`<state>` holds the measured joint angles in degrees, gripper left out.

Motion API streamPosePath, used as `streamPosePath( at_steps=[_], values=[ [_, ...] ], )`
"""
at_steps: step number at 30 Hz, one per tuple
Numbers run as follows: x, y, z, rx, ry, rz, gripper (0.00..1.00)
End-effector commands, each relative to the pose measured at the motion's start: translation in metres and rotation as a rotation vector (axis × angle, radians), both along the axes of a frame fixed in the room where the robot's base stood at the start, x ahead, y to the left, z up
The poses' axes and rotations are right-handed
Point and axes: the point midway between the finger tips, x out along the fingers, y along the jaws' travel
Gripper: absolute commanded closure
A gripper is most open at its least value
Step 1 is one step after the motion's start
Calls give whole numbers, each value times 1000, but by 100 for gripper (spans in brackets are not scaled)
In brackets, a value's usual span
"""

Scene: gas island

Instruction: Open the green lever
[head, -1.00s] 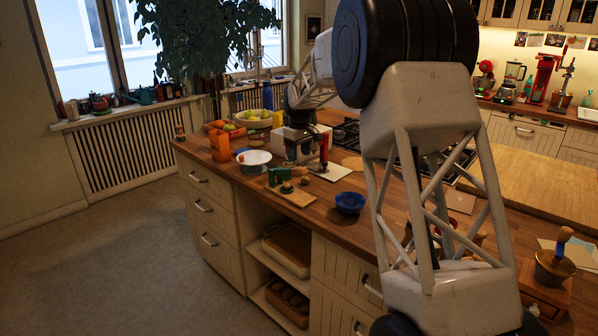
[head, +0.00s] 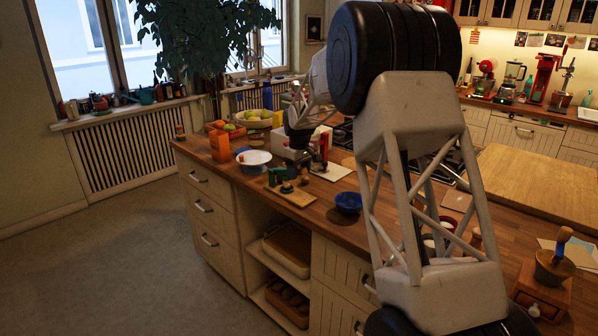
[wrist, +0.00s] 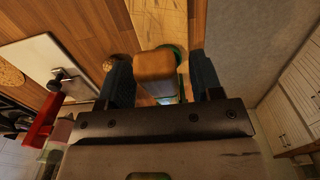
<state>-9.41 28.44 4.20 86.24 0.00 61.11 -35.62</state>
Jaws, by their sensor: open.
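The green lever (head: 277,176) sits on a small wooden board (head: 298,197) near the counter's front edge. In the wrist view its wooden handle end (wrist: 155,66) shows between my fingers, with a bit of green (wrist: 177,52) behind it. My gripper (wrist: 158,68) is open, with one dark finger on each side of the handle. I see no clear contact between the fingers and the handle. In the head view the hand is just behind the green lever, and its fingertips are hard to make out.
A red lever (wrist: 44,122) on a pale board (wrist: 28,75) stands close to the left in the wrist view. Open floor lies beyond the counter's front.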

Motion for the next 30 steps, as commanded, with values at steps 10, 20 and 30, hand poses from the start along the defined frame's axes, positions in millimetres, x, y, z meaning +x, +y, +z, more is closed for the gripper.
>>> streamPosePath(
  at_steps=[10, 20, 30],
  values=[
    [0, 0, 0, 0, 0, 0, 86],
    [0, 0, 1, -4, 5, 0, 100],
    [4, 5, 11, -62, 64, 1, 100]
  ],
)
